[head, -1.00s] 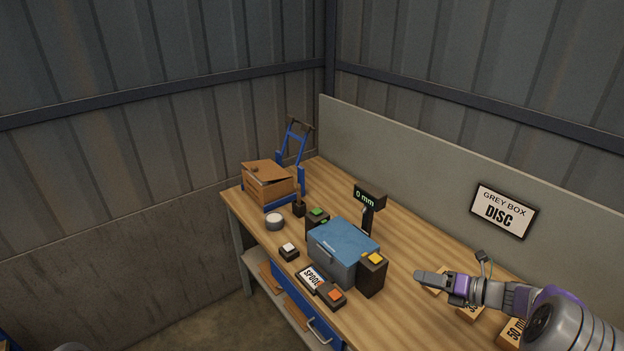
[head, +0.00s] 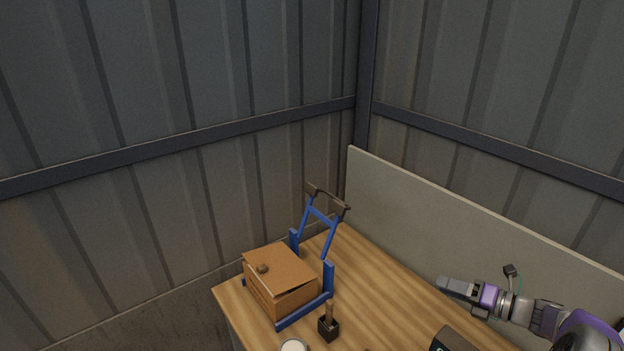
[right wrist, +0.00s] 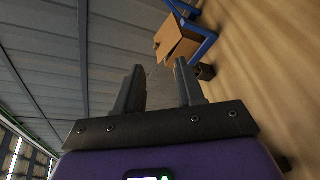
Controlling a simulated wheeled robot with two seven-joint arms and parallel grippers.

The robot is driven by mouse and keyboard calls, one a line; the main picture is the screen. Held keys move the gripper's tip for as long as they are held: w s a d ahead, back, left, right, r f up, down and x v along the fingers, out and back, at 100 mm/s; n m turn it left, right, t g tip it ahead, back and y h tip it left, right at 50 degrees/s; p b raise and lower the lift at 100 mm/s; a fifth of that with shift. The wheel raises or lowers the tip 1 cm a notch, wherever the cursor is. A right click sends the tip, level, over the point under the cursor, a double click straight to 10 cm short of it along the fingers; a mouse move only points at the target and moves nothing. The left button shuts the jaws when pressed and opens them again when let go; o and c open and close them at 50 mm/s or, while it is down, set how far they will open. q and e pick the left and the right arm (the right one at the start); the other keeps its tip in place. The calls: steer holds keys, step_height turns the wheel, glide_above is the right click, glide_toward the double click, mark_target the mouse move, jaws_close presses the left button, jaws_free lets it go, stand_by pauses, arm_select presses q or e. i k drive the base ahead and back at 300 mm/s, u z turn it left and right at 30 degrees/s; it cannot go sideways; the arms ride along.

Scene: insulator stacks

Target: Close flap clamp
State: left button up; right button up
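The flap clamp is a blue frame (head: 329,280) with a dark-topped handle bar (head: 328,198) at the bench's far left corner. Its bar stands raised and leans back behind a brown cardboard box (head: 283,298). The box sits in the blue base, with its flap (head: 283,268) slightly lifted at the near right edge. A small brown knob sits on the flap. My right gripper (head: 447,284) is to the right of the clamp, well apart from it. In the right wrist view its two fingers (right wrist: 158,82) are spread and empty, with the box (right wrist: 178,42) beyond. My left gripper is not in view.
A dark holder with a brown handle (head: 328,325) stands near the box's right front. A round white-topped object (head: 292,346) is cut off at the bottom edge. A grey back panel (head: 470,225) borders the bench.

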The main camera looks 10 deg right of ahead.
mark_target(338, 207)
steer(key=u, duration=0.15)
steer(key=i, duration=1.1)
steer(key=u, duration=0.1)
